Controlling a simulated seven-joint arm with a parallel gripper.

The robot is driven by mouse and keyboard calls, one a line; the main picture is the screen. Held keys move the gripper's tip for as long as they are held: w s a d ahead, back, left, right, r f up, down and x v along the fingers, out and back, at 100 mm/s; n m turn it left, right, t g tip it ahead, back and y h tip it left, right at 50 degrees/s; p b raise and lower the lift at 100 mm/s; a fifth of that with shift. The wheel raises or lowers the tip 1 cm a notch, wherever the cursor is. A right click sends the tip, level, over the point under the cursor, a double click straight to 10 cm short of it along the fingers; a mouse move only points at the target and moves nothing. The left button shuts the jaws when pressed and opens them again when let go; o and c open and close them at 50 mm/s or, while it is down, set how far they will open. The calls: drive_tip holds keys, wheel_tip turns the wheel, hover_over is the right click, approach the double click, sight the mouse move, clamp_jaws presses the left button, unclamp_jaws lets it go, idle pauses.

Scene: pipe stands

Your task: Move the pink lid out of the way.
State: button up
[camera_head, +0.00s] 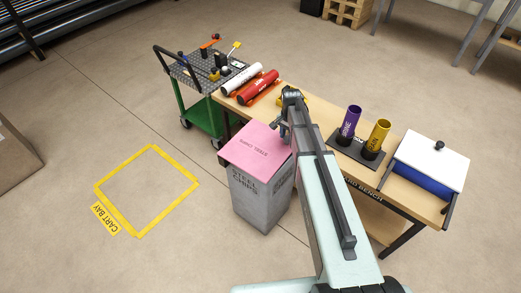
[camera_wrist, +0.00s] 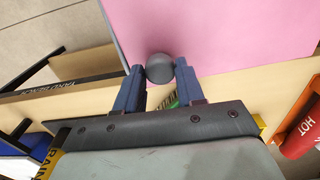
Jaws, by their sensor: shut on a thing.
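The pink lid (camera_head: 250,147) is a flat square panel over the grey steel-chips bin (camera_head: 262,205), which stands on the floor in front of the bench. I cannot tell whether the lid touches the bin's rim. My gripper (camera_head: 284,130) is at the lid's right side in the head view. In the wrist view, my gripper (camera_wrist: 160,72) is shut on the lid's round dark knob (camera_wrist: 160,69), one finger on each side. The pink lid (camera_wrist: 215,35) fills the upper right there. The bin's inside is hidden.
The workbench (camera_head: 320,122) behind carries red and white cylinders (camera_head: 250,85), a dark stand with purple and yellow pipes (camera_head: 365,135), and a blue box with a white lid (camera_head: 430,165). A green cart (camera_head: 203,112) stands at its left end. Floor inside the yellow cart-bay outline (camera_head: 147,190) is clear.

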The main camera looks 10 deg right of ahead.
drive_tip(key=o, duration=0.7)
drive_tip(key=shift+a, duration=0.1)
drive_tip(key=shift+r, duration=0.15)
drive_tip(key=shift+r, duration=3.35)
drive_tip(key=shift+s, duration=0.1)
